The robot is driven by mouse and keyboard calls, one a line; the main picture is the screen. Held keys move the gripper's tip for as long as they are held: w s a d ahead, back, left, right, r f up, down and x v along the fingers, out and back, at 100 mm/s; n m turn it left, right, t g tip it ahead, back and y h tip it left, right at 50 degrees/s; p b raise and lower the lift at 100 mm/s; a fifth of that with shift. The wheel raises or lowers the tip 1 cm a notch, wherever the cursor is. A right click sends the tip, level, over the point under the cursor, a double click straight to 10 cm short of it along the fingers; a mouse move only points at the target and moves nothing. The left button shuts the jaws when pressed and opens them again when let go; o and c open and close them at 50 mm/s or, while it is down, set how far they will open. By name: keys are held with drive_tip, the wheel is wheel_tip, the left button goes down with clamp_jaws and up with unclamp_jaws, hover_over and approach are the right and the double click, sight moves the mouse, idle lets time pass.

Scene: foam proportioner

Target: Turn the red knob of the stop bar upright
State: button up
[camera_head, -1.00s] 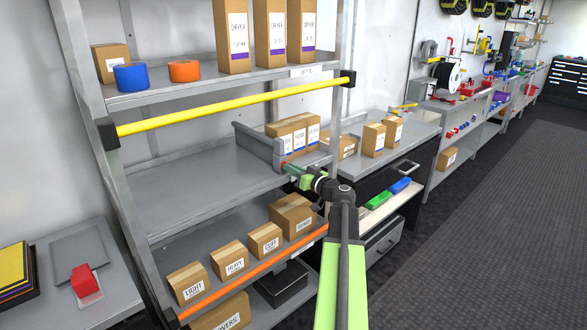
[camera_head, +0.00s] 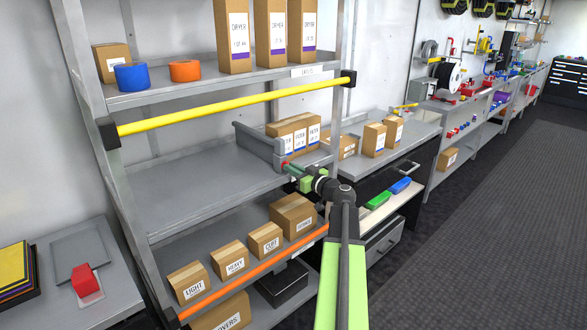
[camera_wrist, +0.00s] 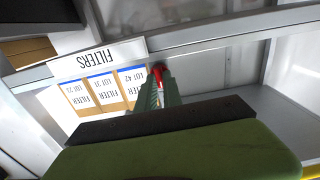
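The red knob (camera_wrist: 158,70) shows in the wrist view between and just beyond my fingertips. In the head view, only a small red bit of the knob (camera_head: 284,165) shows at the front end of the grey stop bar (camera_head: 258,146), on the middle shelf beside the filter boxes. My gripper (camera_head: 292,170) reaches the knob from the front right. In the wrist view, the green fingers of my gripper (camera_wrist: 158,92) lie close on both sides of the red knob and look shut on it. The fingers hide part of the knob, so its exact tilt cannot be told.
Filter boxes (camera_head: 293,133) stand right behind the stop bar. A yellow bar (camera_head: 235,104) crosses above and an orange bar (camera_head: 250,277) below. Labelled boxes (camera_head: 228,259) sit on the lower shelf. The middle shelf (camera_head: 190,185) is bare at left.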

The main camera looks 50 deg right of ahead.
drive_tip(key=shift+o, duration=0.9)
drive_tip(key=shift+d+f, duration=0.25)
drive_tip(key=shift+d, duration=0.25)
drive_tip(key=shift+a, duration=0.1)
drive_tip(key=shift+r, duration=0.1)
drive_tip(key=shift+s, duration=0.1)
drive_tip(key=s+a, duration=0.1)
drive_tip(key=s, duration=1.6)
drive_tip(key=shift+a, duration=0.25)
drive_tip(key=shift+s, duration=0.1)
